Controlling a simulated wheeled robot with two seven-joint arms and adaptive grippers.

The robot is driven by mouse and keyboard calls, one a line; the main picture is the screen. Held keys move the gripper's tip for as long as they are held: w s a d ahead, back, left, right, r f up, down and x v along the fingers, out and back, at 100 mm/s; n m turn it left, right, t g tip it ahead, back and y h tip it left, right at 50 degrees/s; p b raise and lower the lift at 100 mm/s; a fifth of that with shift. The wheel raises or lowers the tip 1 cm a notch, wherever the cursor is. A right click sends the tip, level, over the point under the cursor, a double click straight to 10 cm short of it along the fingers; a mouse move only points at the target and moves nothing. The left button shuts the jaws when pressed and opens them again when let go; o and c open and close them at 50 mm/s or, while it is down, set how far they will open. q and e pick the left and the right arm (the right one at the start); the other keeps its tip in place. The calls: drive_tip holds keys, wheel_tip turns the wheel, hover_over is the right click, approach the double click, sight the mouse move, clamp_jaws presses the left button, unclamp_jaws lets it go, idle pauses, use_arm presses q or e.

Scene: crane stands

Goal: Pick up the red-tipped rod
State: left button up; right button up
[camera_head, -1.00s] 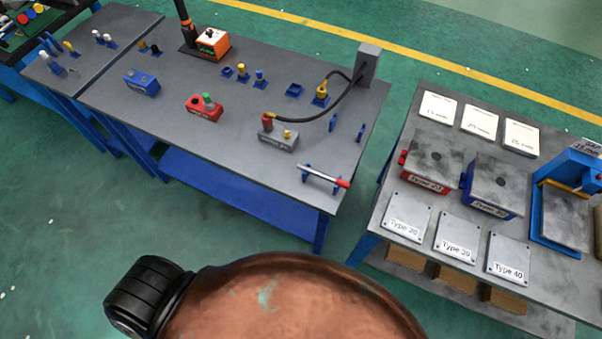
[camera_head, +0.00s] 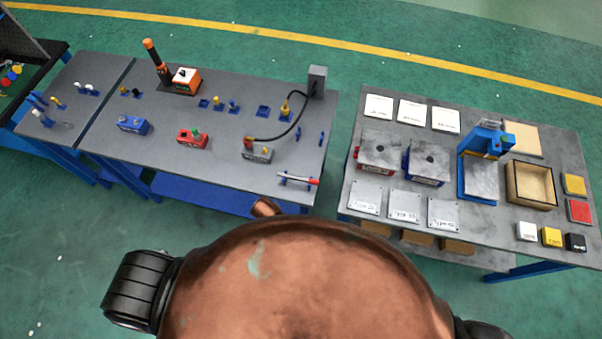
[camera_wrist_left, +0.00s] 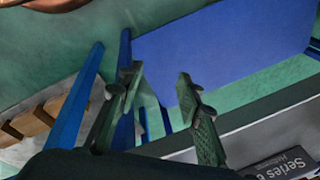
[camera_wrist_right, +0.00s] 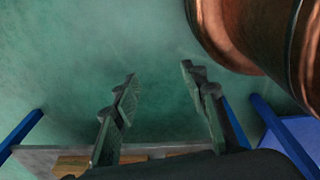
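The red-tipped rod (camera_head: 298,180) lies across small blue holders near the front right corner of the left-hand grey table (camera_head: 225,165) in the head view. It has a pale shaft, and its red end points right. Neither gripper shows in the head view. In the left wrist view my left gripper (camera_wrist_left: 155,95) is open, with nothing between its fingers. In the right wrist view my right gripper (camera_wrist_right: 158,80) is open and empty over green floor. The rod does not show in either wrist view.
Blue (camera_head: 133,124), red (camera_head: 190,138) and grey (camera_head: 257,154) blocks stand on the left-hand table, with a black cable (camera_head: 283,135) arching behind the rod. A second table (camera_head: 480,222) at right holds plates, boxes and a blue press (camera_head: 482,150). A floor gap separates the tables.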

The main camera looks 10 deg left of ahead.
use_arm(q)
wheel_tip(320, 180, up, 7)
drive_tip(key=w+d+m+p, duration=0.1)
drive_tip(key=w+d+p, duration=0.1)
drive_tip(key=m+t+y+p, duration=0.3)
drive_tip(key=m+y+p, duration=0.1)
drive_tip(key=m, duration=0.4)
approach(294, 177)
drive_tip(key=f, duration=0.1)
drive_tip(key=p+x, duration=0.1)
drive_tip(key=x, duration=0.6)
drive_tip(key=shift+w+a, duration=0.15)
drive_tip(key=shift+w, duration=0.05)
drive_tip(key=shift+c, duration=0.2)
drive_tip(key=c, duration=0.5)
clamp_jaws()
